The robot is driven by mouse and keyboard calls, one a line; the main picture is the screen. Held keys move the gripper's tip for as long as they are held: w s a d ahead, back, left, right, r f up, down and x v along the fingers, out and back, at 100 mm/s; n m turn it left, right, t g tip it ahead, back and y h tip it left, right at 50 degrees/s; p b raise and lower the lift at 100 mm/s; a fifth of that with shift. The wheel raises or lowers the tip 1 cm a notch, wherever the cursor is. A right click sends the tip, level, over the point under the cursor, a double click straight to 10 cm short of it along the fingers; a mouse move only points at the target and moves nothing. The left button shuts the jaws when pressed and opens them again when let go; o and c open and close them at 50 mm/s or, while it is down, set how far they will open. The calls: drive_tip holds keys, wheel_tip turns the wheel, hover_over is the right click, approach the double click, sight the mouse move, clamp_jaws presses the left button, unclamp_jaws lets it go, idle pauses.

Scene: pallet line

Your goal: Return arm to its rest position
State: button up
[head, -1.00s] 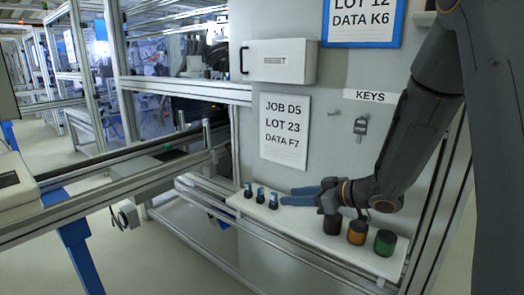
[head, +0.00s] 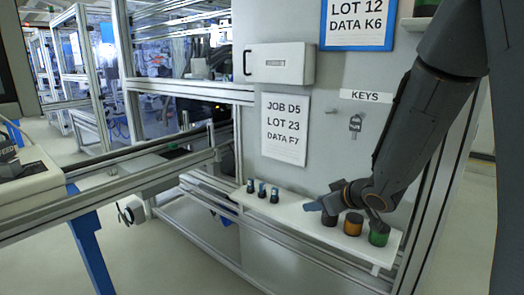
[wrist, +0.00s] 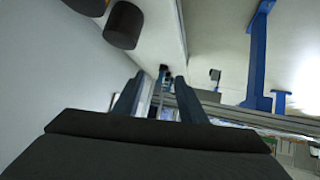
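My gripper (head: 312,207) shows in the head view at the end of my dark arm, with blue fingers above the white shelf. In the wrist view the two blue fingers of my gripper (wrist: 160,80) stand apart with nothing held between them. Three small dark pieces with light tops (head: 262,190) stand upright on the shelf, left of the fingertips. In the wrist view small dark shapes (wrist: 163,72) show beyond the fingertips, too small to tell apart.
The white shelf (head: 300,222) also holds a black jar (head: 329,219), an amber jar (head: 353,224) and a green-topped jar (head: 378,234), close to my wrist. A key (head: 355,123) hangs on the grey panel (head: 330,160) behind. A rail frame (head: 130,183) stands at left.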

drive_tip(key=s+d+f+m+g+h, duration=0.2)
drive_tip(key=s+d+h, duration=0.1)
drive_tip(key=s, duration=0.3)
drive_tip(key=s+d+f+m+g+h, duration=0.1)
drive_tip(key=s+d+m+g+h, duration=0.15)
drive_tip(key=s, duration=0.35)
drive_tip(key=s+a+m+g, duration=0.1)
drive_tip(key=s+g, duration=0.1)
drive_tip(key=s, duration=0.5)
drive_tip(key=s+a+f+m+g, duration=0.1)
drive_tip(key=s+g, duration=0.1)
drive_tip(key=s, duration=0.5)
drive_tip(key=shift+s+a+f+g+y, duration=0.2)
drive_tip(key=shift+a+f+g+y, duration=0.1)
drive_tip(key=shift+g+y, duration=0.05)
